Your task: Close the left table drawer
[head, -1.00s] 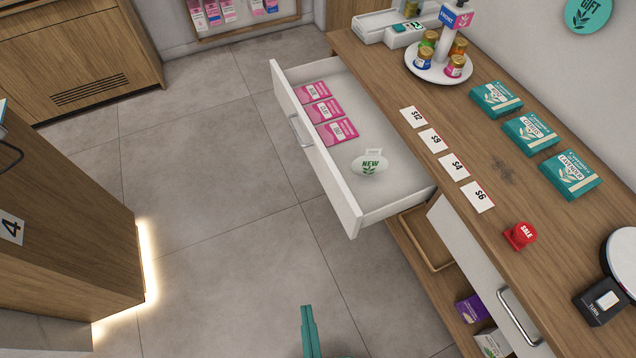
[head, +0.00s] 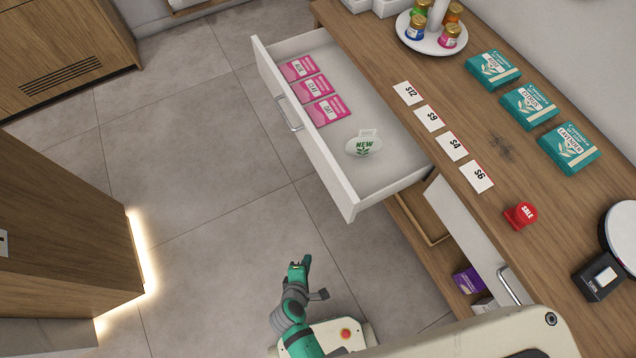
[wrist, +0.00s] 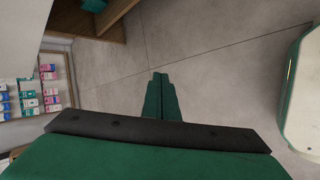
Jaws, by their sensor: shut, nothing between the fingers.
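The left table drawer (head: 302,141) is white and pulled well out from the wooden counter. Its front panel faces left, with a metal handle (head: 289,113) on it. Inside lie several pink cards (head: 316,87) and a white oval "NEW" sign (head: 364,145). My gripper (head: 303,262) is green and is low in the head view, in front of and below the drawer's near corner, apart from it. In the wrist view its green fingers (wrist: 160,92) are together with nothing between them, over the floor.
The counter top (head: 500,190) holds price cards, teal boxes (head: 568,148), a red SALE button (head: 520,215) and a round jar stand (head: 430,40). A second drawer (head: 468,230) is below right, beside an open shelf. Grey floor (head: 190,160) is clear left of the drawer.

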